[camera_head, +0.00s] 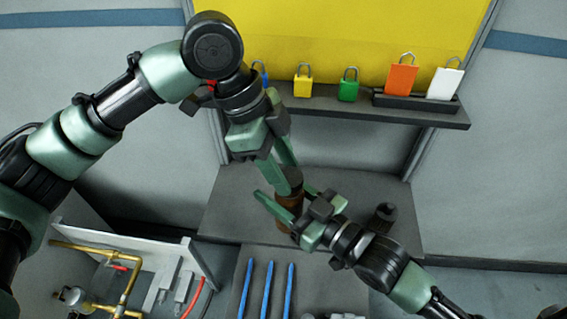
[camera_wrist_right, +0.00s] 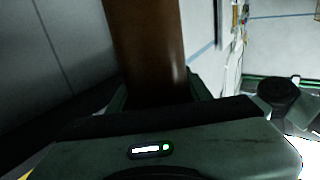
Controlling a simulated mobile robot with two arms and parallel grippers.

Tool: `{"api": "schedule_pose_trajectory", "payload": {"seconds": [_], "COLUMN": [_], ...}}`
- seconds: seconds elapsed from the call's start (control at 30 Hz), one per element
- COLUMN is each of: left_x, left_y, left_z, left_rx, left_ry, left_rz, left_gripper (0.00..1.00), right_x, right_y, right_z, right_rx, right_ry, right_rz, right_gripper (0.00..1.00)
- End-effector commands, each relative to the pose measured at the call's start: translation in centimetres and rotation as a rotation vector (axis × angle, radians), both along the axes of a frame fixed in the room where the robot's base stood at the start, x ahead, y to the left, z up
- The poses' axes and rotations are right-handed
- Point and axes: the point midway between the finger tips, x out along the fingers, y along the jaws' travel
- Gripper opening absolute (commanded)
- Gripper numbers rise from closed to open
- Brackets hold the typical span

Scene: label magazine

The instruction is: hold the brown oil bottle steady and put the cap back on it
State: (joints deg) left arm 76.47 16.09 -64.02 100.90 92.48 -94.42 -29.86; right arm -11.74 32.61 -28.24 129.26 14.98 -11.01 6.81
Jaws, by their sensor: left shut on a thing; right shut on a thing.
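The brown oil bottle (camera_head: 288,214) is upright above the grey table in the head view. Its brown side also fills the upper middle of the right wrist view (camera_wrist_right: 146,45). My right gripper (camera_head: 287,203) is shut on the bottle, with a finger on each side of it. My left gripper (camera_head: 282,176) comes down from above and is shut on the dark cap (camera_head: 291,178). The cap is at the top of the bottle, in line with it. I cannot tell whether it is seated or just above the neck. The right wrist view does not show the cap.
A dark round piece (camera_head: 383,214) stands on the table (camera_head: 235,205) right of the bottle. A shelf (camera_head: 420,116) behind carries several coloured padlocks. Blue rods (camera_head: 268,290) lie in front, and a box with brass pipes (camera_head: 128,275) is at the lower left.

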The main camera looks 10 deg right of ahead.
Motion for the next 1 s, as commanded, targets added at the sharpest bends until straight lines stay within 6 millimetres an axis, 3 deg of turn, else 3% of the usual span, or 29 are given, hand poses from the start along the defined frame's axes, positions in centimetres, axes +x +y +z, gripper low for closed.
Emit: {"api": "schedule_pose_trajectory", "payload": {"seconds": [1.0], "left_x": [0.0], "left_y": [0.0], "left_z": [-1.1], "left_rx": [0.000], "left_ry": [0.001], "left_rz": [-0.004], "left_gripper": [0.04], "right_x": [0.0], "right_y": [0.0], "right_z": [0.1], "right_rx": [0.001], "right_ry": [-0.001], "right_rz": [0.000], "right_gripper": [0.00]}}
